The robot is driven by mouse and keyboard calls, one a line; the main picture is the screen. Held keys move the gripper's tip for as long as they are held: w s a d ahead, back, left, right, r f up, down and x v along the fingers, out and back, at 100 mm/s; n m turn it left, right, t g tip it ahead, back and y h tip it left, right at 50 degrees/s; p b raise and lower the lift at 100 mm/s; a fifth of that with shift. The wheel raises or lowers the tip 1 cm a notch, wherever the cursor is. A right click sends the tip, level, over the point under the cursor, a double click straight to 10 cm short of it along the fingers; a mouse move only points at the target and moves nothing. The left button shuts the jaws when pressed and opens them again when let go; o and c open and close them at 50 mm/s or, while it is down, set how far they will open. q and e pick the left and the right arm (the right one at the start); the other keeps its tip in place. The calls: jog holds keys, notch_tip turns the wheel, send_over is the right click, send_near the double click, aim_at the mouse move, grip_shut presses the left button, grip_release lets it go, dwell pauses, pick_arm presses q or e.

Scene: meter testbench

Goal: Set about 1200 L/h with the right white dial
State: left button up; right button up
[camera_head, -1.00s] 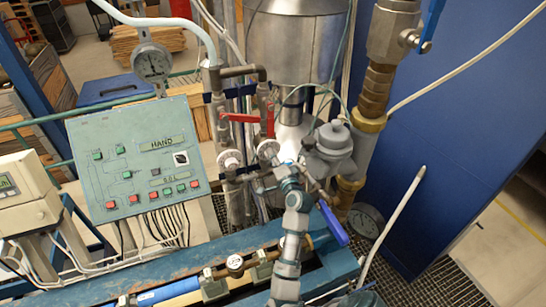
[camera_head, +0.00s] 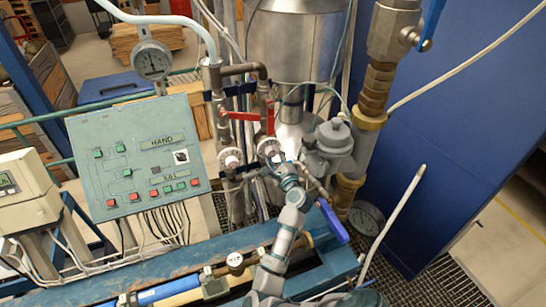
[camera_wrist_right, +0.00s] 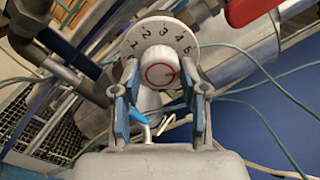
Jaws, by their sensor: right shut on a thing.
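The right white dial (camera_head: 268,148) sits on the pipework in the head view, beside the left white dial (camera_head: 230,158). In the right wrist view the dial plate (camera_wrist_right: 135,45) shows black numbers along its upper edge, with a white knob (camera_wrist_right: 159,67) with a red ring in its middle. My right gripper (camera_head: 278,161) reaches the right dial from below. Its fingers stand on both sides of the knob in the wrist view (camera_wrist_right: 159,78), shut on it. The knob's exact setting is hard to read. My left gripper is out of view.
A red lever (camera_head: 240,116) lies just above the dials and shows near the gripper in the wrist view (camera_wrist_right: 250,10). A grey meter body (camera_head: 333,142) and a blue handle (camera_head: 334,222) are close on the right. A control panel (camera_head: 135,165) stands left.

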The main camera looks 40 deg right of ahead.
jog(key=m, duration=0.5)
jog(key=shift+f, duration=0.35)
jog(key=shift+f+m, duration=0.2)
jog(key=shift+m, duration=1.4)
jog(key=o, duration=1.1)
jog(key=shift+o, duration=0.2)
jog(key=shift+r, duration=0.15)
jog(key=shift+r, duration=0.1)
